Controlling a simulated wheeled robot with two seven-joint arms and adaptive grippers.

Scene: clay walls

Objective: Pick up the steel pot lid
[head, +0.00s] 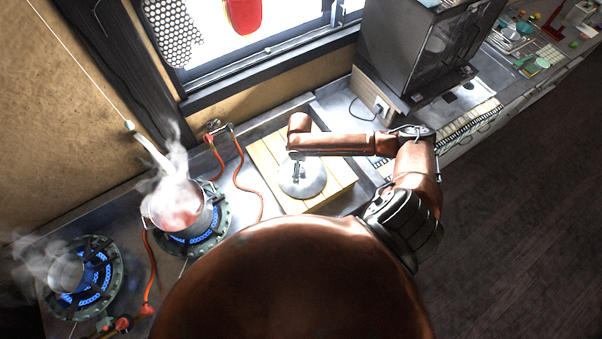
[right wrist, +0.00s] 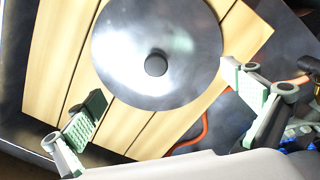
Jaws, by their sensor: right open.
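The steel pot lid (head: 309,187) lies flat on a slatted wooden board (head: 338,197). It also shows in the right wrist view (right wrist: 190,70) as a shiny disc with a dark round knob (right wrist: 156,65) at its middle. My right gripper (head: 297,174) hangs over the lid; in the right wrist view the gripper (right wrist: 166,115) has its two fingers spread wide, with nothing between them. The knob lies ahead of the gap between the fingers, apart from both. My left gripper is out of view.
A steaming pot (head: 178,222) stands on a lit burner (head: 222,226) left of the board. Red hoses (head: 241,175) run beside the board. A dark cabinet-like appliance (head: 405,50) stands at the back right.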

